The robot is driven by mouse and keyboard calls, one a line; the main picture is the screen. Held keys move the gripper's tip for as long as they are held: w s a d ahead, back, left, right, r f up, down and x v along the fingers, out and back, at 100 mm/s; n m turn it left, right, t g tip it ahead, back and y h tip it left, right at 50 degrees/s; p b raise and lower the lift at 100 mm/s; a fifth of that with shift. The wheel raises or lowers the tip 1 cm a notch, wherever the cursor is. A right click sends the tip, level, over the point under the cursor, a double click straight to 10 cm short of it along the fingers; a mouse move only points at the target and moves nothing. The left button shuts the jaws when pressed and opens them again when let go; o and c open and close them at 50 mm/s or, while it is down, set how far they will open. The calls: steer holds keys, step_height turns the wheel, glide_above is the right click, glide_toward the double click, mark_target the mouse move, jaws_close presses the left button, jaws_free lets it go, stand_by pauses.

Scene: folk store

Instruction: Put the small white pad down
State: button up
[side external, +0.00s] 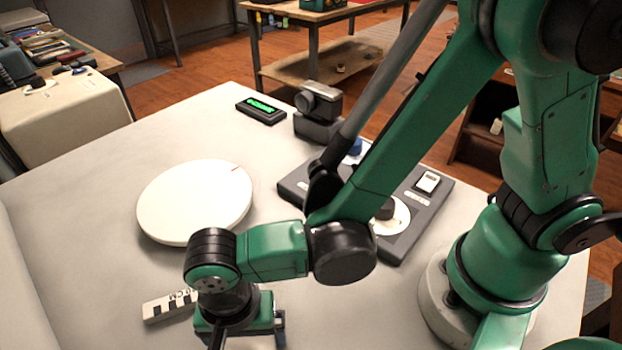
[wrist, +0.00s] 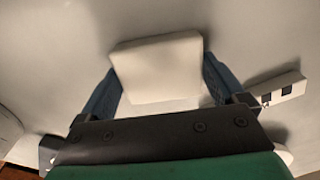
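The small white pad (wrist: 158,72) is a pale block with rounded edges, between the two blue fingers of my gripper (wrist: 160,64) in the wrist view. Both fingers lie against its sides, so my gripper is shut on it. In the side external view my gripper (side external: 240,338) points down over the front of the pale table (side external: 110,255), partly cut off by the lower edge. The pad is hidden there. I cannot tell whether the pad touches the table.
A white bar with black marks (side external: 165,307) lies beside my gripper; it also shows in the wrist view (wrist: 285,86). A white round disc (side external: 190,205) lies behind. A dark panel (side external: 400,250), a green-lit display (side external: 262,112) and a black device (side external: 318,122) stand farther back.

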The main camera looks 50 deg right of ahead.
steer(key=shift+o, duration=0.5)
step_height(320, 180, up, 12)
steer(key=w+d+n+t, duration=0.2)
steer(key=d+n, duration=0.1)
steer(key=d, duration=0.4)
steer(key=w+d+r+n+t, duration=0.1)
steer(key=w+d+n+t, duration=0.1)
steer(key=d, duration=0.6)
steer(key=w+d+n+t, duration=0.2)
steer(key=d+n+t, duration=0.1)
steer(key=d, duration=0.5)
steer(key=shift+w+r+n, duration=0.15)
steer(key=shift+r+n, duration=0.1)
steer(key=shift+n, duration=0.25)
steer(key=shift+a, duration=0.1)
